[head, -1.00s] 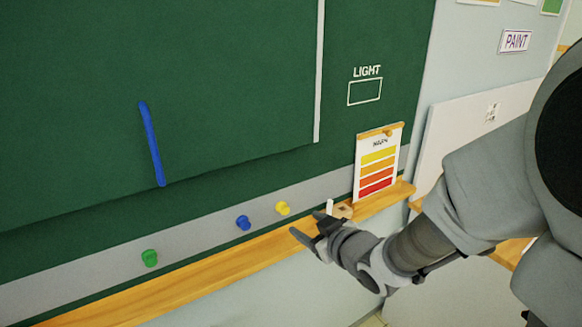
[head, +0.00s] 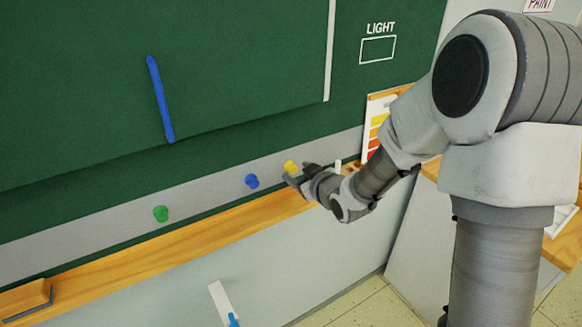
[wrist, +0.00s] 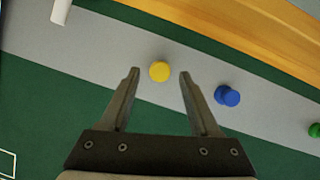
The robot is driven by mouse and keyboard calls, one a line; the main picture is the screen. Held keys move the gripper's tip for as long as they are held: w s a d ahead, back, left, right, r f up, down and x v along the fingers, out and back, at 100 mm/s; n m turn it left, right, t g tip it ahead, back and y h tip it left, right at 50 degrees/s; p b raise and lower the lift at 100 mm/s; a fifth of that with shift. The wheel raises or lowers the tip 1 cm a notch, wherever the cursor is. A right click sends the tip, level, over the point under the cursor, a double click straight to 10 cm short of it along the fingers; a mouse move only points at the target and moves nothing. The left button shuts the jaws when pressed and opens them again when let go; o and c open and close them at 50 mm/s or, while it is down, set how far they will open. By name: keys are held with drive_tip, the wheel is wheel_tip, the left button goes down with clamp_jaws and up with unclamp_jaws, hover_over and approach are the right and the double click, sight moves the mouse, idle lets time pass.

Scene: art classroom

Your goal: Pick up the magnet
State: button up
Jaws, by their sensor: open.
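Three round magnets sit on the grey strip below the green board: a yellow magnet (head: 290,167), a blue magnet (head: 252,181) and a green magnet (head: 160,214). My gripper (head: 297,175) is beside the yellow magnet in the head view. In the wrist view, my open gripper (wrist: 158,75) has the yellow magnet (wrist: 160,71) between its fingertips, near their tip line. No contact can be made out. The blue magnet (wrist: 227,95) lies right of the right finger, and the green magnet (wrist: 315,130) is at the right edge.
A wooden ledge (head: 190,238) runs below the grey strip (head: 100,228). A white stick (wrist: 61,10) stands near the ledge's right part. A colour chart (head: 374,135) hangs behind my arm. A wooden-backed eraser (head: 25,300) lies at the lower left.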

drive_tip(key=shift+x, duration=0.9)
clamp_jaws()
drive_tip(key=shift+s+r, duration=0.1)
drive_tip(key=shift+r, duration=0.2)
